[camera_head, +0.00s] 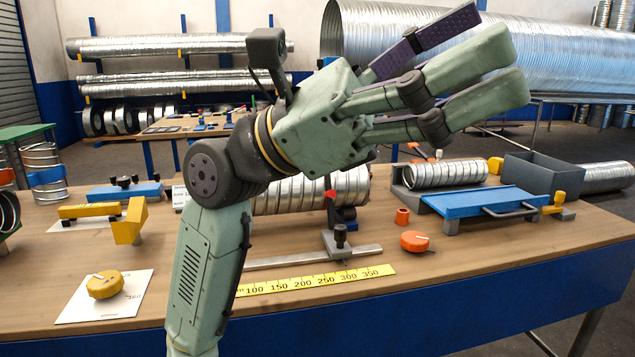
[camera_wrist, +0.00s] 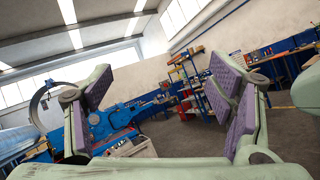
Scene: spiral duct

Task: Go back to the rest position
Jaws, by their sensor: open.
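My gripper (camera_head: 455,75) is raised above the workbench (camera_head: 400,315) in the head view, pointing to the upper right. Its green fingers with purple pads are spread apart, with nothing between them. The wrist view also shows the open gripper (camera_wrist: 160,110), with the workshop behind the gap. My arm rises in front of the bench and hides part of a spiral duct (camera_head: 315,192) lying there.
The bench holds a yellow ruler (camera_head: 315,280), a yellow knob on a white card (camera_head: 103,285), an orange knob (camera_head: 414,241), a blue plate with a handle (camera_head: 485,202) and a grey box (camera_head: 545,174). A large duct (camera_head: 480,45) lies behind. The bench's front right is clear.

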